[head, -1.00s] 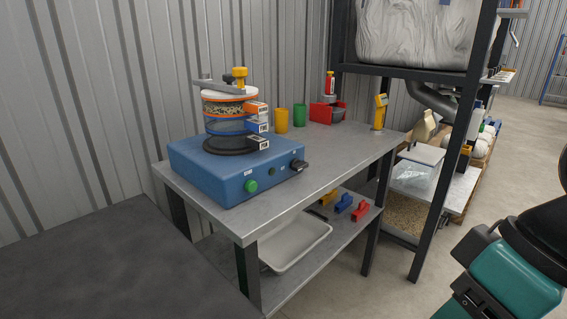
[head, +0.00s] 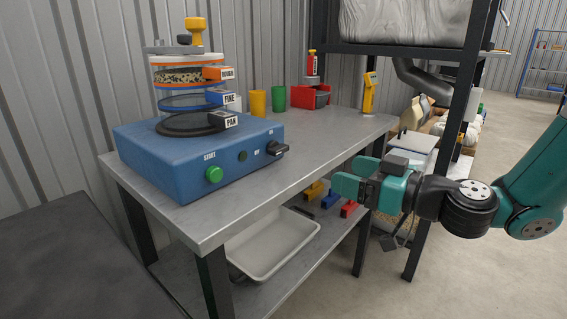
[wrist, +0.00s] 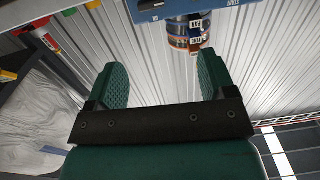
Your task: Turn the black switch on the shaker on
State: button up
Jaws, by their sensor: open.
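The shaker (head: 195,155) is a blue box on the grey metal bench, with a stack of sieves (head: 185,85) on top labelled FINE and PAN. The black switch (head: 277,148) is on the right end of its front face, right of a green button (head: 214,174). My gripper (head: 348,184) is in front of the bench, to the right of the switch and apart from it. It is open and empty. In the wrist view my two green fingers (wrist: 162,85) are spread, and part of the shaker (wrist: 175,8) shows upside down at the top.
The bench top (head: 330,140) is clear right of the shaker. A yellow cup (head: 257,103), a green cup (head: 278,99) and a red bin (head: 308,97) stand at the back. A white tray (head: 270,245) lies on the lower shelf. A dark rack post (head: 440,150) stands behind my arm.

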jog(key=p, duration=0.7)
send_near(283, 150)
jog(key=shift+t, duration=0.3)
jog(key=x, duration=1)
jog(key=shift+s+a+f, duration=0.1)
jog(key=shift+f, duration=0.05)
jog(key=shift+c, duration=0.4)
jog(key=c, duration=0.9)
jog(key=shift+o, duration=0.2)
jog(key=shift+m, duration=1.7)
jog(key=o, duration=0.9)
jog(key=shift+o, duration=0.2)
